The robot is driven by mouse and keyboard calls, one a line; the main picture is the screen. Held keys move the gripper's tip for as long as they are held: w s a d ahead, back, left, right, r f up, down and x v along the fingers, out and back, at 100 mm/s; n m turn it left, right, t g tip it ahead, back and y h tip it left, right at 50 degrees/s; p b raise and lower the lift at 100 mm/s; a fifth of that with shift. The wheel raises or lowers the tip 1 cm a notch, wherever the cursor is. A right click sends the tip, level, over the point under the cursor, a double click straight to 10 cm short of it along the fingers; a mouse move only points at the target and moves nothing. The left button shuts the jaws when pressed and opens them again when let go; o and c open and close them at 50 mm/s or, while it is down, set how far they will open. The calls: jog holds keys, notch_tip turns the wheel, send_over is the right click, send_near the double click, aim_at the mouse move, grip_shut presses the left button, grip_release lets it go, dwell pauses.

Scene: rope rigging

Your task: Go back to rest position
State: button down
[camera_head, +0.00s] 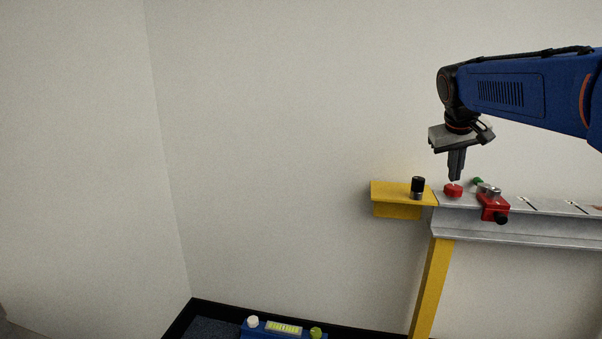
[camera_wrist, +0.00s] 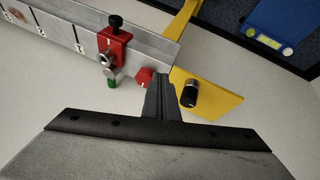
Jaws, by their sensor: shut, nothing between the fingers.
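My gripper (camera_head: 456,178) is shut and empty. It points down just above the left end of a grey rail (camera_head: 520,226), over a red knob (camera_head: 453,190). In the wrist view my gripper (camera_wrist: 158,82) shows with its fingers together, beside the red knob (camera_wrist: 145,76) and apart from the black cylinder (camera_wrist: 189,94). My blue arm reaches in from the right in the head view.
A red clamp block (camera_head: 494,206) with a black knob sits on the rail. A green piece (camera_head: 478,182) lies behind it. A yellow bracket (camera_head: 390,195) carries the black cylinder (camera_head: 418,187). A blue device (camera_head: 284,329) is low down. The space left of the bracket is clear.

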jog(key=s+a+f+y, duration=0.1)
jog(key=s+a+f, duration=0.2)
jog(key=s+f, duration=0.4)
jog(key=s+a+f+y, duration=0.1)
jog(key=s+a+f, duration=0.3)
jog(key=s+f, duration=0.4)
jog(key=s+a+f+y, duration=0.1)
jog(key=s+a+f, duration=0.3)
jog(key=s, duration=1.4)
notch_tip(320, 180, down, 3)
jog(key=shift+f, duration=0.15)
